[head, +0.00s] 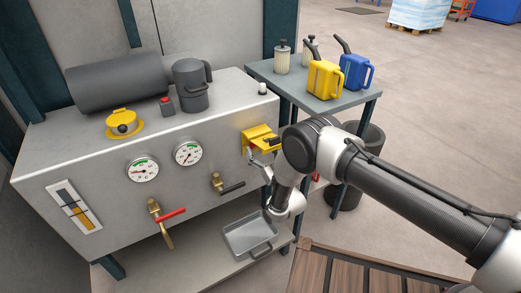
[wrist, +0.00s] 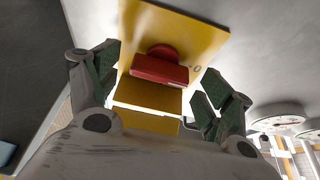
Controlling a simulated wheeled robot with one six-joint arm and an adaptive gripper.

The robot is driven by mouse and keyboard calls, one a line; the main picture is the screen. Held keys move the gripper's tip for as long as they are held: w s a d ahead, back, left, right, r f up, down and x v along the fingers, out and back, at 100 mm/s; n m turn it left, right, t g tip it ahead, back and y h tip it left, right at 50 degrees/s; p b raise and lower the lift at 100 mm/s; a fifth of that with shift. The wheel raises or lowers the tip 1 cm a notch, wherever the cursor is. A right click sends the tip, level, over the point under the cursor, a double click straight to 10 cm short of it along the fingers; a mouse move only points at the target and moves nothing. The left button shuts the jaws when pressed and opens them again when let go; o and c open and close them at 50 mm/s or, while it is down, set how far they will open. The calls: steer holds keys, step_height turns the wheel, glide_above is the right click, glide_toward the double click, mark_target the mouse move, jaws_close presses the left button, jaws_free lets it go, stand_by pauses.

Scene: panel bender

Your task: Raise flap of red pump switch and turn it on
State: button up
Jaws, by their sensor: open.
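The pump switch is a yellow plate (wrist: 200,40) with a red knob (wrist: 160,68), and it shows in the head view as a yellow unit (head: 256,134) at the right end of the grey front panel. A yellow flap (wrist: 148,95) stands out beside the knob; the knob is at least partly uncovered in the wrist view. A mark like "0" is next to the knob; its exact setting is unclear. My gripper (wrist: 160,72) is open, its fingers on either side of the knob and flap. Contact cannot be told. In the head view my arm partly hides the gripper (head: 262,165).
A side table (head: 350,98) with yellow and blue cans stands at right. A grey tray (head: 235,240) lies below.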

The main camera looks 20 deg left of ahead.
steer(key=c, duration=1)
steer(key=shift+m+t, duration=0.3)
steer(key=shift+t, duration=0.1)
steer(key=shift+s+a+m+t+h, duration=0.1)
steer(key=shift+m+t+h, duration=0.45)
steer(key=shift+m, duration=1.1)
steer(key=shift+m+t+h, duration=0.2)
steer(key=shift+m+h, duration=0.8)
steer(key=shift+m, duration=0.6)
steer(key=shift+s+a+m+t+h, duration=0.1)
steer(key=shift+m+t+h, duration=0.45)
steer(key=shift+m, duration=1.1)
steer(key=shift+h, duration=0.4)
steer(key=o, duration=1)
steer(key=shift+w, duration=0.1)
